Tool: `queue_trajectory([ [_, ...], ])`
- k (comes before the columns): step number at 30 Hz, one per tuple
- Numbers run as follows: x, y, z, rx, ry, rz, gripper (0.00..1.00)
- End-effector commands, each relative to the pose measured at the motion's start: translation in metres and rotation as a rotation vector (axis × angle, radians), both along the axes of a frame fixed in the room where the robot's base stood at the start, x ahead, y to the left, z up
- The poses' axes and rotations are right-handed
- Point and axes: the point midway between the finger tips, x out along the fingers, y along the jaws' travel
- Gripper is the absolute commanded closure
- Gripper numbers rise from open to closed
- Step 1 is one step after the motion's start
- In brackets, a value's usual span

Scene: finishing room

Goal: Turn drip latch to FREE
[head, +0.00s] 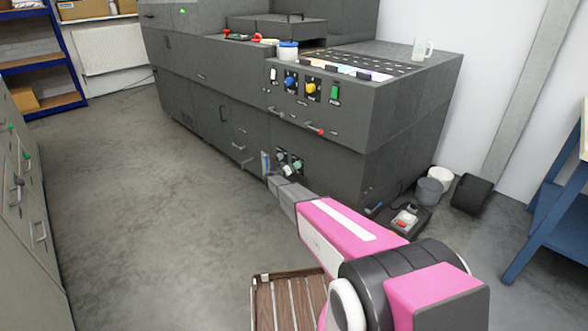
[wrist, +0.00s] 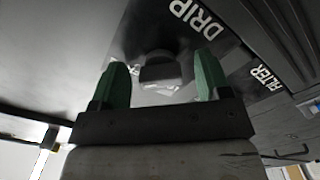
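No FREE mark is readable. In the head view my gripper (head: 290,165) is low at the front of the dark grey machine (head: 225,115), and the latch cannot be made out clearly there.
A "FILTER" label (wrist: 268,78) is right of the latch. Above my gripper are a red-tipped handle (head: 315,129) and blue and yellow knobs. A wooden slatted crate (head: 290,300) is on the floor beside my arm. A tray (head: 405,220) and buckets stand at right; floor at left is clear.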

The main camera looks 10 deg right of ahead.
Motion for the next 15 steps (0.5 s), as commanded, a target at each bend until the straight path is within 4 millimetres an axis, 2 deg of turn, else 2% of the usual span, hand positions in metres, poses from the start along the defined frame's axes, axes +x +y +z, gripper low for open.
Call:
queue_trajectory([
  [8,-0.002,0.003,0.001,-0.001,0.0,0.001,0.3],
  [15,-0.019,0.024,0.001,-0.001,0.001,0.001,0.3],
])
